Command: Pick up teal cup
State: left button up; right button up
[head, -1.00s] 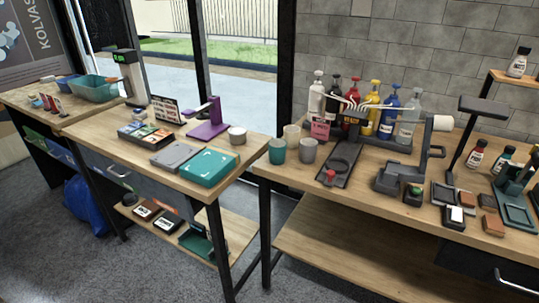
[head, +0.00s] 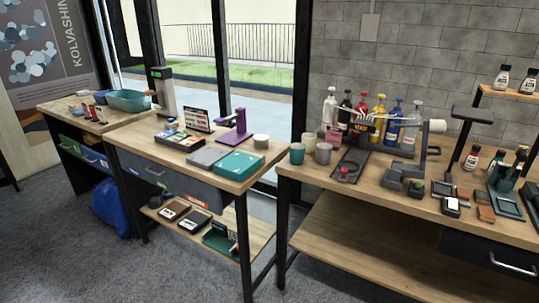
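The teal cup (head: 297,153) stands upright on the left end of the right wooden workbench (head: 400,185), near its left edge. A grey cup (head: 323,153) stands close to its right, and a pale cup (head: 309,141) stands just behind the two. Neither of my grippers shows in the head view.
Colored bottles (head: 388,121) and a dark dispenser stand (head: 362,136) are behind and right of the cups. A dark tray (head: 350,166) lies to their right. A separate table (head: 235,184) with a teal box (head: 239,164) stands left, across a narrow gap. Grey floor is open in front.

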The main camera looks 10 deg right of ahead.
aim_at(297, 154)
jog(key=u, duration=0.4)
jog(key=i, duration=1.25)
jog(key=z, duration=0.55)
jog(key=i, duration=0.85)
jog(key=z, duration=0.6)
